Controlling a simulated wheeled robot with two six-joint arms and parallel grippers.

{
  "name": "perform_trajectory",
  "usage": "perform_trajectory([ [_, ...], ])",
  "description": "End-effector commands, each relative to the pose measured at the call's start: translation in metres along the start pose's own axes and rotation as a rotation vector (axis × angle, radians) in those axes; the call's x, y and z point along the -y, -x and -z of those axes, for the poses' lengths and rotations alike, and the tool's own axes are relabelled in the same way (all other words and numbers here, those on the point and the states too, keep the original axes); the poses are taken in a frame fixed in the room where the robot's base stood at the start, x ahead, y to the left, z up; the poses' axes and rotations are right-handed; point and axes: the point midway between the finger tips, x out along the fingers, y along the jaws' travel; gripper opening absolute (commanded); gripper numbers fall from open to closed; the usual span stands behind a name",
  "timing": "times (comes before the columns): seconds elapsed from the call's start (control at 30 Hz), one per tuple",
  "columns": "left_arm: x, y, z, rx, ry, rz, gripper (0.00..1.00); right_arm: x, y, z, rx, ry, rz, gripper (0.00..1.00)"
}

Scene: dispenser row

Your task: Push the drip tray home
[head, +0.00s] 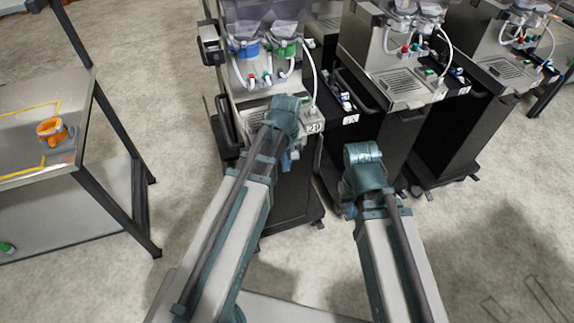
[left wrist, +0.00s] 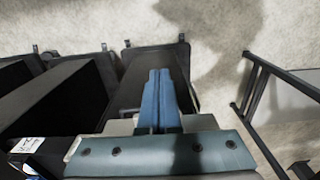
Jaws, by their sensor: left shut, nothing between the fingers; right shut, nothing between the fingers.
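The nearest dispenser (head: 262,85) has blue and green taps and stands on a dark cart marked 2D. Its drip tray (head: 254,119) shows as a pale slotted surface below the taps, partly hidden by my left arm. How far it sticks out is unclear. My left gripper (head: 287,162) points down at the front of this dispenser; the left wrist view shows its two blue fingers (left wrist: 160,98) shut together and empty, above the dark cart. Contact with the tray cannot be made out. My right gripper (head: 350,211) is shut, low in front of the carts, mostly hidden by its wrist.
Two more dispensers (head: 400,80) (head: 503,69) stand on dark carts to the right. A metal table (head: 30,95) with an orange object (head: 52,131) stands at the left. The floor between table and carts is clear.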

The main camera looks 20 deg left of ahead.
Motion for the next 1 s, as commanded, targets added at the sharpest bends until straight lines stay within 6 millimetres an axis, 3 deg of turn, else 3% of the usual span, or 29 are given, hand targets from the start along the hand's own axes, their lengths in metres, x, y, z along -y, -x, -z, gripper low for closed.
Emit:
perform_trajectory([
  [0.03, -0.002, 0.004, 0.016, -0.001, 0.005, 0.0, 0.0, 0.0, 0.004, 0.0, 0.0, 0.0, 0.0, 0.0],
  [0.13, -0.002, 0.004, 0.029, -0.001, 0.004, 0.0, 0.0, 0.0, 0.004, 0.0, 0.0, 0.0, 0.0, 0.0],
  [0.63, -0.001, 0.004, 0.039, -0.001, 0.002, 0.0, 0.0, 0.0, 0.004, 0.0, 0.0, 0.0, 0.0, 0.0],
  [0.9, -0.002, 0.004, 0.083, -0.001, 0.004, 0.0, 0.0, 0.0, 0.004, 0.0, 0.0, 0.0, 0.0, 0.0],
  [1.0, -0.001, 0.004, 0.087, -0.003, 0.002, 0.0, 0.0, 0.0, 0.004, 0.0, 0.0, 0.0, 0.0, 0.0],
])
